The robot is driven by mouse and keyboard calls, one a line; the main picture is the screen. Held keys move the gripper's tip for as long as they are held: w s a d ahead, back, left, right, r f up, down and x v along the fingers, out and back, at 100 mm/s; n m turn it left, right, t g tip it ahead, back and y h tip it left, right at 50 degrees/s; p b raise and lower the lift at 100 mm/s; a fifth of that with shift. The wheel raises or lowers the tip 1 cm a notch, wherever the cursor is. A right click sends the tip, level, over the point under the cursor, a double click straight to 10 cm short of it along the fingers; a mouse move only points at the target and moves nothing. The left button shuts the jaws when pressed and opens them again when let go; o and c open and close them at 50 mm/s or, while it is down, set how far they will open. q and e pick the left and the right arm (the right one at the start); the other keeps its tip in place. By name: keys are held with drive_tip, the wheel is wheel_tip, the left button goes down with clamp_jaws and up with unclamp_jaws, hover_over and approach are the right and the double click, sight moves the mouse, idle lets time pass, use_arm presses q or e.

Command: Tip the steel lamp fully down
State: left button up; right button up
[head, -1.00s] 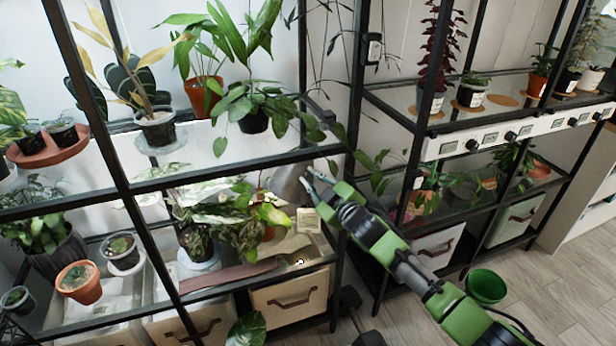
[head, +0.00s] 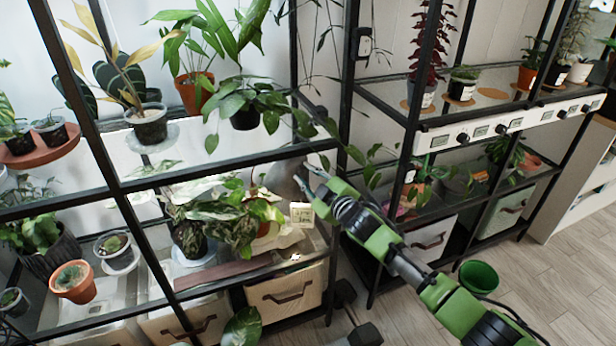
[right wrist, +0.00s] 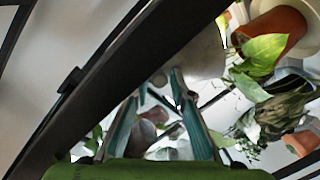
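The steel lamp (head: 282,182) shows in the head view as a dull grey shade on the middle shelf, behind leafy plants; its base and stem are hidden. In the right wrist view a smooth grey rounded surface, seemingly the lamp shade (right wrist: 203,52), lies just past the fingertips. My right gripper (head: 303,174) reaches in beside the black shelf post with its tips at the right side of the shade. In the right wrist view my right gripper (right wrist: 160,84) is open, with a gap between its teal fingers. I cannot tell whether it touches the shade. My left gripper is out of view.
A black shelf post (head: 340,200) stands close to my right gripper, and a dark bar (right wrist: 85,80) crosses the right wrist view. Variegated plants (head: 215,215) and a small cream tag (head: 301,214) are near the lamp. A green pot (head: 478,276) stands on the floor.

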drive_tip(key=shift+s, duration=0.15)
drive_tip(key=v, duration=1.1)
drive_tip(key=shift+s+d, duration=0.2)
drive_tip(key=shift+s, duration=0.15)
